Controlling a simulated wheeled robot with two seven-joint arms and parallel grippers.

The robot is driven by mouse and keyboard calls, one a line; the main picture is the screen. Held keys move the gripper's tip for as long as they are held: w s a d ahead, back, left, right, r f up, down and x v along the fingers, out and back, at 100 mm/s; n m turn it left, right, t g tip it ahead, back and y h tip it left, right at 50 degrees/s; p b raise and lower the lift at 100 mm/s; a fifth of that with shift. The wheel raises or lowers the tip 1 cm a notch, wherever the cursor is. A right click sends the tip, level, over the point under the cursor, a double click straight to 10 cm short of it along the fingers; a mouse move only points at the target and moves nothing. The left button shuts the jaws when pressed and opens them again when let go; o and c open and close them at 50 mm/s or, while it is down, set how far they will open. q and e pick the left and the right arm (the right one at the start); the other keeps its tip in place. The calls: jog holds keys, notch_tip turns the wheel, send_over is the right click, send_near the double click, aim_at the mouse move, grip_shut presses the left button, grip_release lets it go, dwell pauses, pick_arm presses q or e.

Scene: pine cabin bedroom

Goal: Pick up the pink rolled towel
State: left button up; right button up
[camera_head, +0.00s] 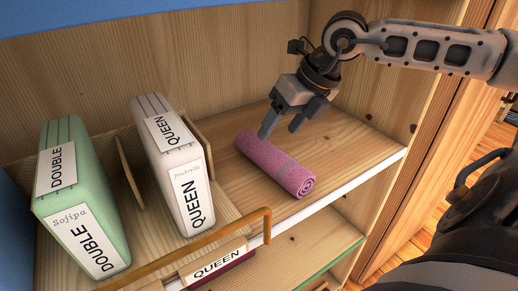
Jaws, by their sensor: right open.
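My right gripper (280,128) reaches in from the upper right. Its fingers point down, apart and empty, over the back part of the towel. I cannot tell whether a finger touches it. My left gripper does not show.
A white package marked QUEEN (176,160) and a green package marked DOUBLE (81,198) stand left of the towel, with wooden dividers near them. An orange-brown rail (190,249) runs along the front left. Bare shelf lies right of the towel.

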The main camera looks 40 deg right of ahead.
aim_at(272, 145)
jog(key=shift+a+f+p, duration=0.2)
jog(key=shift+f+p, duration=0.1)
jog(key=shift+f, duration=0.3)
jog(key=shift+p+x, duration=0.7)
jog(key=shift+x, duration=2.05)
jog(key=shift+s+a, duration=0.15)
jog(key=c, duration=0.8)
